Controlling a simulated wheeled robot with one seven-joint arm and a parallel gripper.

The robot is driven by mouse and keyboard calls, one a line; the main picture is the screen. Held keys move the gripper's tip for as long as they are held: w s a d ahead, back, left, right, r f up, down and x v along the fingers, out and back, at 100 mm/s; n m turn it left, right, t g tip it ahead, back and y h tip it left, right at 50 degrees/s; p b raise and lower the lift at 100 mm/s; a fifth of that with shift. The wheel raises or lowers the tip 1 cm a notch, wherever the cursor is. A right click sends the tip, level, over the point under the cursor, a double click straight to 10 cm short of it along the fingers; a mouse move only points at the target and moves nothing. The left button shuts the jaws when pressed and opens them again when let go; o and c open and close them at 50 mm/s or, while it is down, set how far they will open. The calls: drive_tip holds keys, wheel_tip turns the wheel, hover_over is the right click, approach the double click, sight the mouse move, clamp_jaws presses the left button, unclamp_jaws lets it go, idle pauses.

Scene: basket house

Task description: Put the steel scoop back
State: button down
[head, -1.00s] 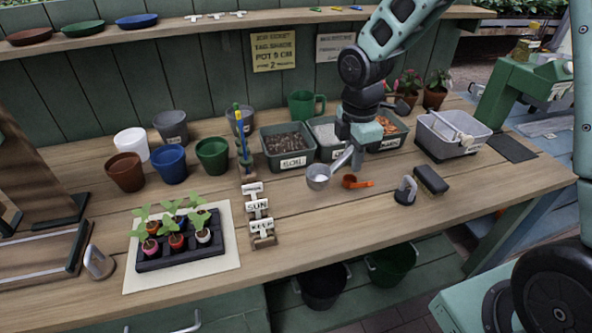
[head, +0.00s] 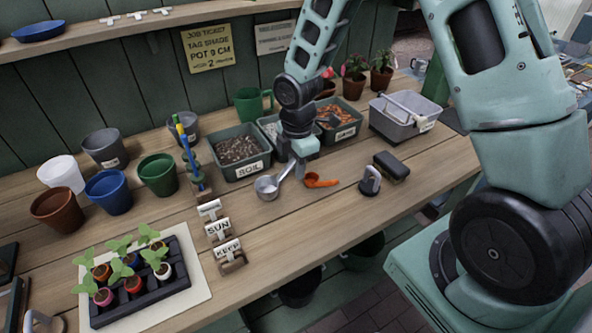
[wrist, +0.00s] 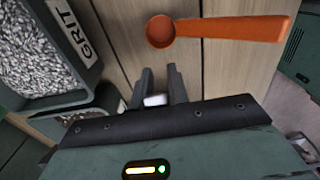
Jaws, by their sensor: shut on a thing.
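The steel scoop (head: 268,188) is in the head view, its round bowl pointing front-left and low over the bench. I cannot tell whether the bowl touches the wood. My gripper (head: 299,172) is shut on its handle. In the wrist view my gripper (wrist: 158,86) has a pale piece between its fingers, and the bowl is not clear. The grit bin (wrist: 82,42) is filled with grey grit and labelled GRIT; in the head view my arm partly covers it. An orange scoop (head: 318,181) lies on the bench just right of the steel scoop; it also shows in the wrist view (wrist: 215,30).
The soil bin (head: 262,165) stands left of the grit, and a bin of orange-brown pieces (head: 352,128) stands right. A grey caddy (head: 405,122), dark brush (head: 391,166), small signs (head: 217,229) and seedling tray (head: 135,305) are around. The front bench is fairly clear.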

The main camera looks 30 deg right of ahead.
drive_tip(key=shift+f, duration=0.95)
drive_tip(key=shift+f, duration=0.2)
drive_tip(key=c, duration=1.3)
unclamp_jaws()
drive_tip(key=shift+c, duration=0.2)
drive_tip(key=shift+r, duration=0.1)
